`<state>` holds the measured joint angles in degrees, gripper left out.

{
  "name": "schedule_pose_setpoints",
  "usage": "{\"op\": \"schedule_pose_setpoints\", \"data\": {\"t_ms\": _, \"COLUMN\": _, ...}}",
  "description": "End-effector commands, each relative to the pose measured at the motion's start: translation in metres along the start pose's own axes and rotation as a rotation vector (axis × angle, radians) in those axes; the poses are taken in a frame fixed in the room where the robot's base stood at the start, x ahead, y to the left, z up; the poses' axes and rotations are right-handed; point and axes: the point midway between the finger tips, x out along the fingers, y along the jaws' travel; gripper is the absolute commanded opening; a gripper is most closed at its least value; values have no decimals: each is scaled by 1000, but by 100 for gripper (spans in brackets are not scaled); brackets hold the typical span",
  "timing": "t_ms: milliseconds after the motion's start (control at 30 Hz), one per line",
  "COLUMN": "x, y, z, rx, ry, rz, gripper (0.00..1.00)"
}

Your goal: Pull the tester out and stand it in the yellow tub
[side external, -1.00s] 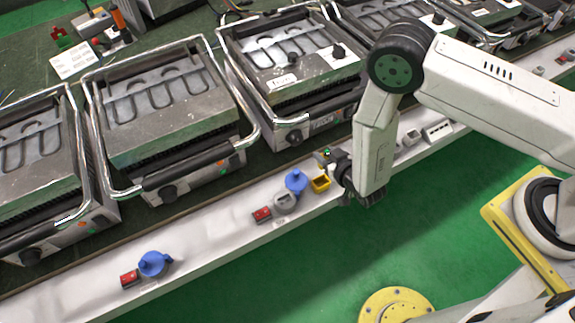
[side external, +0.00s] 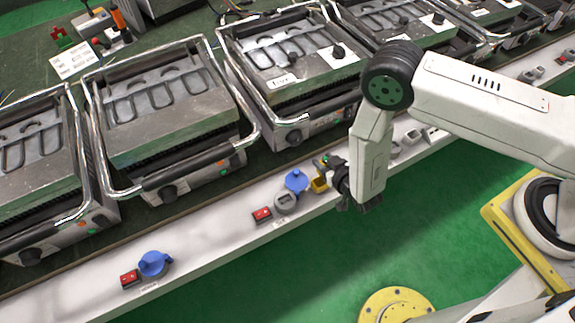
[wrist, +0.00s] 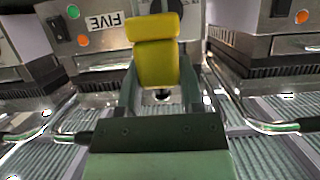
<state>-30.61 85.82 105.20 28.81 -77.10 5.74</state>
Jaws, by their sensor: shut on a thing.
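In the wrist view my gripper (wrist: 160,88) is shut on a yellow piece (wrist: 158,62), which I take to be the tester. Its fingers lie on either side of it. A second yellow block (wrist: 153,27) shows against its far end. I cannot tell whether this block is part of the tester or the tub. In the side view the tester is too small and too close to the fingers to make out clearly, and its tip is hidden.
Metal grills (side external: 290,65) with protruding handles line the back. The ledge (side external: 215,228) further left has free room.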

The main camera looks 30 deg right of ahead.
Motion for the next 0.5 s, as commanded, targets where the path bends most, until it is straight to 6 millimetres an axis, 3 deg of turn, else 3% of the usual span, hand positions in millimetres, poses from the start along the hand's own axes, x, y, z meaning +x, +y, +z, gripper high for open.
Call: {"op": "schedule_pose_setpoints", "data": {"t_ms": 500, "x": 9, "y": 0, "z": 23, "rx": 0, "ry": 0, "rz": 0, "gripper": 0}}
